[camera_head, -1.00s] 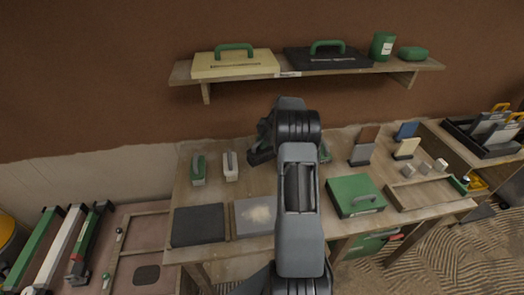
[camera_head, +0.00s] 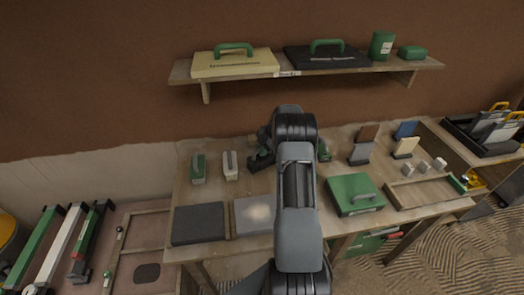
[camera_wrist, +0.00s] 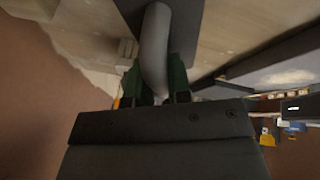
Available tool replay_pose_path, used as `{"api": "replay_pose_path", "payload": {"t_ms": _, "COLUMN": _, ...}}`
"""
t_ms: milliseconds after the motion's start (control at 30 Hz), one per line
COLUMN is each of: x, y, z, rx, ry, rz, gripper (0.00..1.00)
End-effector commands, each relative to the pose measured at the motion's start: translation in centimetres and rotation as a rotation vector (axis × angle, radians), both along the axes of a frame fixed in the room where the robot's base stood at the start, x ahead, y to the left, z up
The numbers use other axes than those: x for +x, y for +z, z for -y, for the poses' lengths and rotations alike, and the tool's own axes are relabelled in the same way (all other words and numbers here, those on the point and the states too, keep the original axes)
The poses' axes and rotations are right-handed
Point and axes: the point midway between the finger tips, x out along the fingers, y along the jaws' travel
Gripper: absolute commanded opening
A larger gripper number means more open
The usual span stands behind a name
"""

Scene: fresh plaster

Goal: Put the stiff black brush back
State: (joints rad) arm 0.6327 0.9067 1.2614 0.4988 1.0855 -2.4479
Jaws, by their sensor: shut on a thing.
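The black brush shows in the wrist view as a dark block with a curved grey handle (camera_wrist: 155,40). My gripper (camera_wrist: 156,86) is shut on this handle, with a green-sided finger on each side. In the head view my gripper (camera_head: 262,156) is low over the back of the table, between the white brush and my arm. I cannot tell whether the brush touches the table. A green brush (camera_head: 198,169) and a white brush (camera_head: 230,166), both with grey handles, stand to its left.
The table (camera_head: 283,185) also bears a dark pad (camera_head: 198,224), a grey board (camera_head: 247,216), a green case (camera_head: 353,196) and several small blocks. A shelf (camera_head: 420,66) above holds a cream case (camera_head: 235,65) and a black case (camera_head: 327,59). A green thing (camera_head: 323,152) is partly behind my arm.

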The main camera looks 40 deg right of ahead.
Motion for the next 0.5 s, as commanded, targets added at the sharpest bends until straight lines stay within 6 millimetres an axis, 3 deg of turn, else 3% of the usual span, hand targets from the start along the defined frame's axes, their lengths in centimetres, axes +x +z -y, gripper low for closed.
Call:
{"api": "replay_pose_path", "payload": {"t_ms": 433, "x": 0.03, "y": -0.88, "z": 0.0, "rx": -0.001, "ry": 0.0, "rz": 0.001, "gripper": 0.0}}
{"api": "replay_pose_path", "payload": {"t_ms": 467, "x": 0.02, "y": -0.77, "z": -0.01, "rx": 0.0, "ry": 0.0, "rz": 0.0, "gripper": 0.21}}
{"api": "replay_pose_path", "payload": {"t_ms": 500, "x": 0.01, "y": -0.74, "z": -0.01, "rx": 0.0, "ry": 0.0, "rz": 0.0, "gripper": 0.25}}
